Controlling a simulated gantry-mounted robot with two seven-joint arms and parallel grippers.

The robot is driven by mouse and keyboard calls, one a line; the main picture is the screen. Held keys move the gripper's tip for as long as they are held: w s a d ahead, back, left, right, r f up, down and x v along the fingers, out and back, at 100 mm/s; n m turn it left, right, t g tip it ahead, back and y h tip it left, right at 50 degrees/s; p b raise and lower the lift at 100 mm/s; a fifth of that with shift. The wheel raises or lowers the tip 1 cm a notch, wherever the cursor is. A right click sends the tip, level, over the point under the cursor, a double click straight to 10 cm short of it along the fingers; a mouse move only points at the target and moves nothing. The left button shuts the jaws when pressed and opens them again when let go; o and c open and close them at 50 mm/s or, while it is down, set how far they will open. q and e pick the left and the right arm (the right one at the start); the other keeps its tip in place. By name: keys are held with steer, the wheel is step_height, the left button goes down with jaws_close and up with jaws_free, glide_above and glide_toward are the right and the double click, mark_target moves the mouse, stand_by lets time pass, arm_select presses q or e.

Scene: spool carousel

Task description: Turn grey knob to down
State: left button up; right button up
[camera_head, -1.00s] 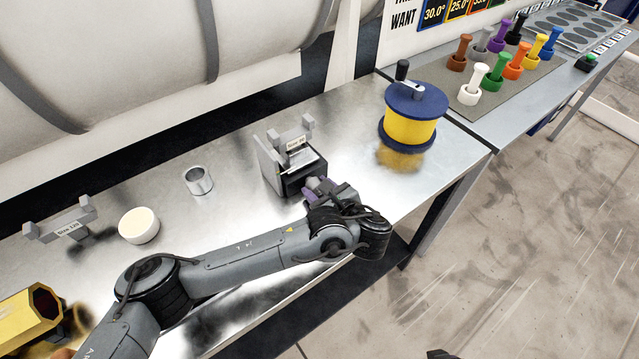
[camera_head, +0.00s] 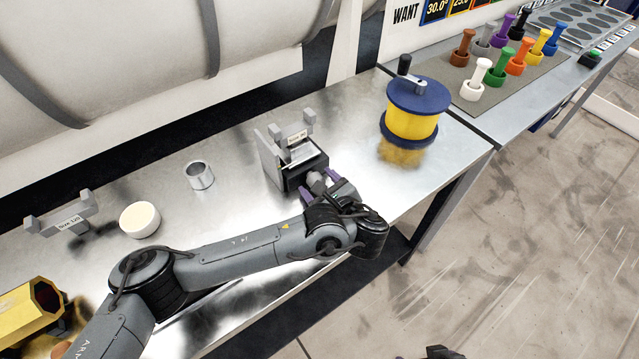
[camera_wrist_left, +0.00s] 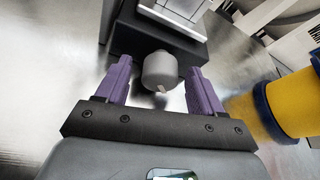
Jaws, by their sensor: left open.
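The grey knob (camera_head: 315,179) sits on the front of a dark box (camera_head: 297,173) that carries a grey bracket with a size label. In the left wrist view the knob (camera_wrist_left: 160,69) is rounded, with a small pale pointer tip at its lower edge. My left gripper (camera_head: 319,184) is open, its purple fingers on either side of the knob. In the left wrist view the gripper (camera_wrist_left: 160,78) shows a gap between each finger and the knob.
A yellow spool with blue flanges and a crank (camera_head: 412,112) stands right of the box. A metal cup (camera_head: 200,175), a white round piece (camera_head: 139,220) and a second grey bracket (camera_head: 62,222) are on the left. Coloured pegs stand on the far mat (camera_head: 462,100).

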arm_select(q)
steer(key=p+v, duration=0.1)
steer(key=v, duration=0.4)
steer(key=shift+s+d+r, duration=0.15)
steer(key=p+v, duration=0.4)
steer(key=p, duration=0.1)
steer(key=shift+r, duration=0.25)
steer(key=shift+s+d+p, duration=0.25)
steer(key=shift+s+p, duration=0.25)
steer(key=shift+p, duration=0.45)
steer(key=shift+f, duration=0.1)
